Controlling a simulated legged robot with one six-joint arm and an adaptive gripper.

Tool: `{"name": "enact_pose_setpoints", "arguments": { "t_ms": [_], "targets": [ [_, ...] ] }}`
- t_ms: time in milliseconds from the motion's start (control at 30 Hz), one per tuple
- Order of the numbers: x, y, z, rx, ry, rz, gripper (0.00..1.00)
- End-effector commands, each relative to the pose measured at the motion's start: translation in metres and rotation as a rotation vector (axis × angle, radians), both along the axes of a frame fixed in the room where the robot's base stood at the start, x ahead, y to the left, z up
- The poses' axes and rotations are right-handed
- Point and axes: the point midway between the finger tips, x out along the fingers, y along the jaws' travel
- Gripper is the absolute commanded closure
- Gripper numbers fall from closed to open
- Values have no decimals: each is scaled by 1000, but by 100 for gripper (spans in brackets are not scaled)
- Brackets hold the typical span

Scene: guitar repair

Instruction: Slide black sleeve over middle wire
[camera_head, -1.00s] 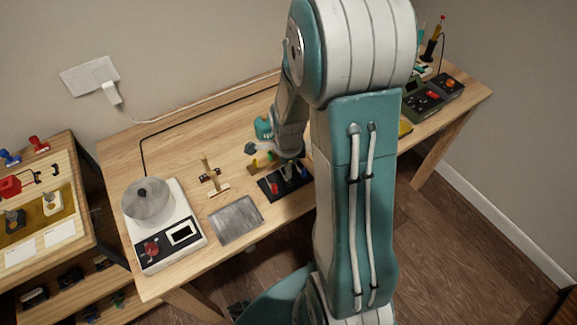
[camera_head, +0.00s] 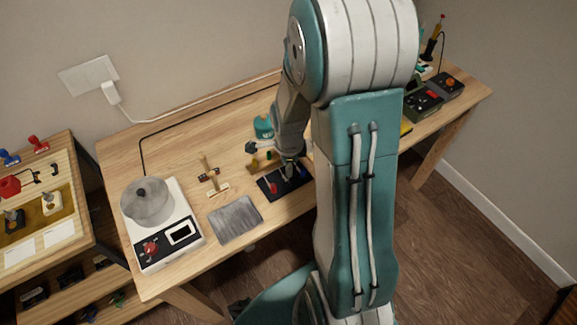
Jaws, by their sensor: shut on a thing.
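A black board (camera_head: 269,183) lies near the front edge of the workbench. A small red piece (camera_head: 273,188) stands on its left part and a small blue piece (camera_head: 304,171) on its right part. My gripper (camera_head: 289,176) is low over the middle of the board, between the red and blue pieces. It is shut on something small. The held thing is too small and too covered to make out, so I cannot tell for sure that it is the black sleeve. The middle wire is hidden by my gripper.
A grey metal plate (camera_head: 236,221) and a wooden stand (camera_head: 209,178) are left of the board. A white device with a round pot (camera_head: 147,203) stands farther left. A teal bobbin-like thing (camera_head: 264,127) is behind. Dark boxes (camera_head: 425,104) stand at the far right.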

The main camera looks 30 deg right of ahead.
Motion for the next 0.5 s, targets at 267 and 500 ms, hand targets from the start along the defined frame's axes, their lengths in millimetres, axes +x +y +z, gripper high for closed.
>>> {"name": "enact_pose_setpoints", "arguments": {
  "t_ms": [267, 500],
  "targets": [
    [0, 0, 0, 0, 0, 0, 95],
    [0, 0, -4, 0, 0, 0, 95]
  ]
}}
